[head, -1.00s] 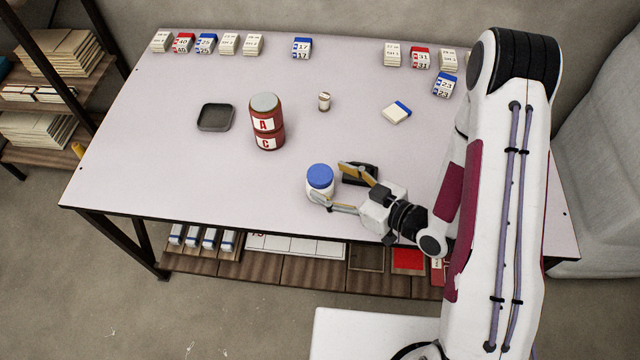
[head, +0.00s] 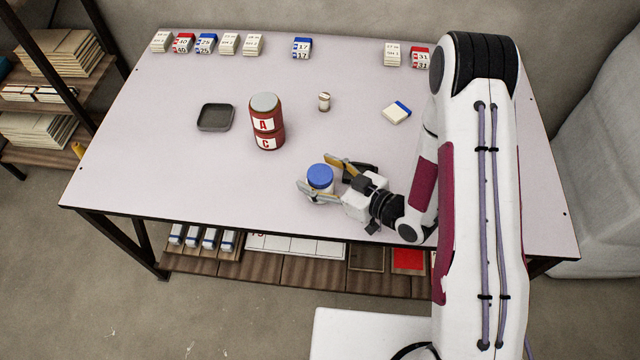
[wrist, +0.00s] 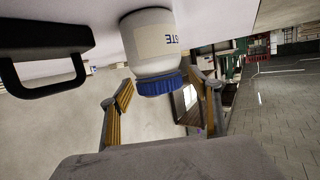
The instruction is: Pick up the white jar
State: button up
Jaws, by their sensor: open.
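The white jar (head: 318,190) with a blue lid (head: 320,175) stands upright near the front middle of the table. In the wrist view the jar (wrist: 150,42) appears upside down, with part of a label showing. My gripper (head: 320,174) is open around the jar, one finger on its far side and one on its near side. In the wrist view the fingers of my gripper (wrist: 163,98) lie left and right of the blue lid (wrist: 160,84). A gap shows on the left; contact on the right cannot be told.
A small jar (head: 324,101) and a white-blue box (head: 396,113) lie farther back. Several small boxes (head: 302,48) line the table's back edge. A black-handled object (wrist: 45,50) is close by.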

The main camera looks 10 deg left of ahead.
dwell(0.3)
grip_shut()
jog(key=shift+r, duration=0.15)
jog(key=shift+r, duration=4.85)
